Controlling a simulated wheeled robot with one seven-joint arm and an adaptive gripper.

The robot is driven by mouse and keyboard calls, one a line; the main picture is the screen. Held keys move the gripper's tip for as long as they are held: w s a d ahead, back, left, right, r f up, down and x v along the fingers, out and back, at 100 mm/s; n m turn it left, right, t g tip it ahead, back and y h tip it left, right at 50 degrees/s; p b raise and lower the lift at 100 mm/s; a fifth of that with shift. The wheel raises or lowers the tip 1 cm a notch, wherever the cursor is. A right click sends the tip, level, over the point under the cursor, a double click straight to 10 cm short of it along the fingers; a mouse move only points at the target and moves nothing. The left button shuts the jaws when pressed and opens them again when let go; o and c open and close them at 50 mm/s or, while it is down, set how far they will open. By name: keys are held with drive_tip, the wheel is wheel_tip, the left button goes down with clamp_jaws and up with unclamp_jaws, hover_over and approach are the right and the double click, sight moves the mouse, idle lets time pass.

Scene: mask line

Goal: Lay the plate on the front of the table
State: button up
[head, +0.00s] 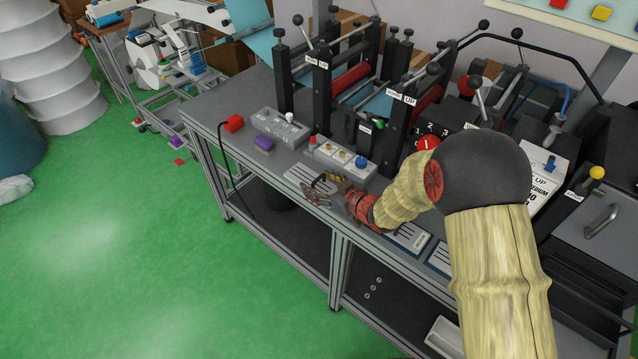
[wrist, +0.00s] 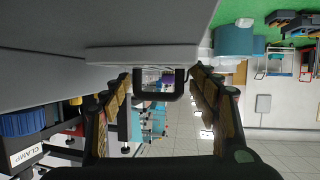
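A pale grey plate (head: 299,174) with dark lines lies flat at the front edge of the grey table, left of my arm. My gripper (head: 318,190) is low at the plate's front side. In the wrist view the plate shows edge-on as a light slab (wrist: 140,56). A dark U-shaped handle (wrist: 160,96) sticks out from it between the fingertips of my gripper (wrist: 161,77). The fingers are apart, one at each end of the handle. I cannot tell whether they press on it.
Black roller frames rise further back. More labelled plates (head: 410,238) lie along the front edge to the right. Green floor (head: 110,240) is free at left.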

drive_tip(key=o, duration=0.3)
drive_tip(key=shift+s+f, duration=0.15)
drive_tip(key=shift+f, duration=0.15)
drive_tip(key=shift+r, duration=0.1)
